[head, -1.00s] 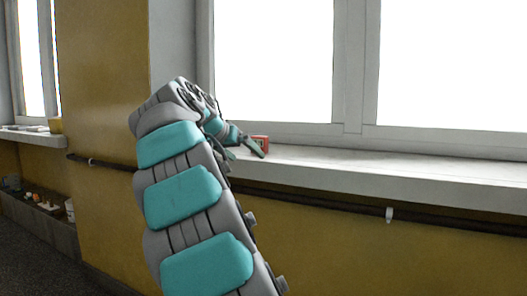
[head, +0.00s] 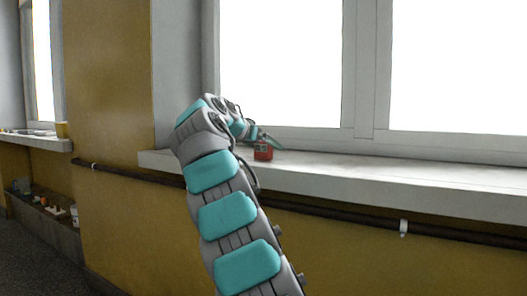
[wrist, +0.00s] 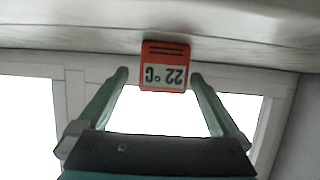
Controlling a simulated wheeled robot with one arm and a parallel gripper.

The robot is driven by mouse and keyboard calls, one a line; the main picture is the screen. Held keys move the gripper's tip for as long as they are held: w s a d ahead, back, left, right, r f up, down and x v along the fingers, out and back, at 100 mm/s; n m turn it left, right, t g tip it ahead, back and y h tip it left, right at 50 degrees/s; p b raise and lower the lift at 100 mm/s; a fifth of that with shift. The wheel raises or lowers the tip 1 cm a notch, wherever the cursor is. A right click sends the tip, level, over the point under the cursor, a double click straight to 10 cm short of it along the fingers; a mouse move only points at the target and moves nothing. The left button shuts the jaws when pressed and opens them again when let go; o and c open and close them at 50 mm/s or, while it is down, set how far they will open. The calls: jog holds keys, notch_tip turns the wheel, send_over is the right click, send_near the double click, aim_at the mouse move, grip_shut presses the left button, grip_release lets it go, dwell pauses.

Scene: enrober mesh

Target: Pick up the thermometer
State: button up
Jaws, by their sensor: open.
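The thermometer (head: 263,151) is a small red block standing on the white windowsill, near its left end in the head view. In the wrist view the thermometer (wrist: 165,66) shows upside down, with a pale face reading 22 °C and dark lines on its red part. My gripper (wrist: 158,74) is open, with one green finger on each side of the thermometer in the picture. Whether the fingertips reach level with it in depth I cannot tell. In the head view my gripper (head: 268,141) is at the thermometer, partly hidden by my own arm.
The windowsill (head: 370,173) is clear to the right of the thermometer. The window frame (head: 358,70) rises behind it. A dark pipe (head: 340,217) runs along the yellow wall below. Another sill (head: 35,143) and a low shelf with small items (head: 42,203) are at the far left.

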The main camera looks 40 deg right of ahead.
aim_at(268, 148)
jog(key=shift+p+x, duration=0.3)
jog(key=shift+x, duration=1.85)
jog(key=shift+w, duration=0.15)
jog(key=shift+c, duration=0.4)
jog(key=shift+a, duration=0.1)
jog(key=c, duration=1.3)
